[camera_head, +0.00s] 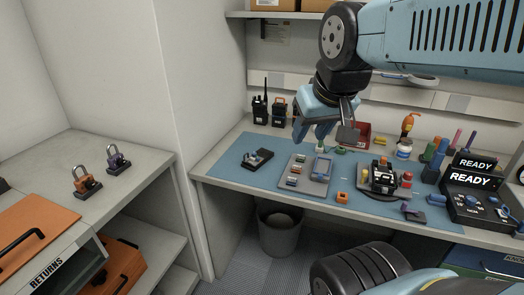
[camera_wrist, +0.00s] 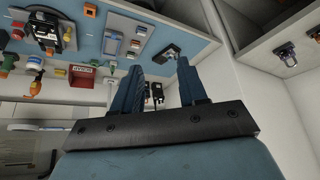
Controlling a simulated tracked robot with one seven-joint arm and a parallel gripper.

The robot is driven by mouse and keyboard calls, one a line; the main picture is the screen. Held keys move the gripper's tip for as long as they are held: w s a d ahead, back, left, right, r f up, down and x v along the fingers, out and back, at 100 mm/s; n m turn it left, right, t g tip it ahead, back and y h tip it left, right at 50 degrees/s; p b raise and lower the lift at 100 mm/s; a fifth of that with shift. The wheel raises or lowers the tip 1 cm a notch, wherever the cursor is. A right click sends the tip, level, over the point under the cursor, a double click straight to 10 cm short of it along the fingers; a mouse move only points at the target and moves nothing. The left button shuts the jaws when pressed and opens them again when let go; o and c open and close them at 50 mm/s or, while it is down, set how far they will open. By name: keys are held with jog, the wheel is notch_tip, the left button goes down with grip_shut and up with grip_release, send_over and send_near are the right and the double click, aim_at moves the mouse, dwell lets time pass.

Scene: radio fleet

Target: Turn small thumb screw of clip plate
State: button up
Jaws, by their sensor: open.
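My gripper (camera_head: 312,132) is open and empty. It hangs above the back of the blue work mat, its blue fingers apart. In the wrist view the open fingers (camera_wrist: 157,70) have nothing between them. A small dark plate-like device with a grey part (camera_head: 258,158) lies on the mat's left side, left of my gripper. It also shows in the wrist view (camera_wrist: 172,51), just beyond the fingertips. It may be the clip plate, but I cannot tell for sure. The small thumb screw is too small to make out.
A grey tray (camera_head: 303,189) with small coloured parts lies mid-mat. A dark device on a round stand (camera_head: 383,178) is to its right. Radios (camera_head: 260,108) stand at the back left. READY boxes (camera_head: 470,181) are at the right. A bin (camera_head: 279,235) stands below the bench.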

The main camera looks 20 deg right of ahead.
jog(key=shift+d, duration=0.15)
jog(key=shift+w, duration=0.1)
jog(key=n+g+y, duration=0.2)
jog(key=n, duration=0.3)
send_over(258, 158)
jog(key=s+d, duration=0.2)
jog(key=s, duration=0.4)
notch_tip(258, 158, down, 16)
jog(key=x, duration=0.9)
jog(key=w+x, duration=0.1)
jog(key=x, duration=0.4)
jog(key=shift+d, duration=0.4)
jog(key=shift+c, duration=0.4)
grip_shut()
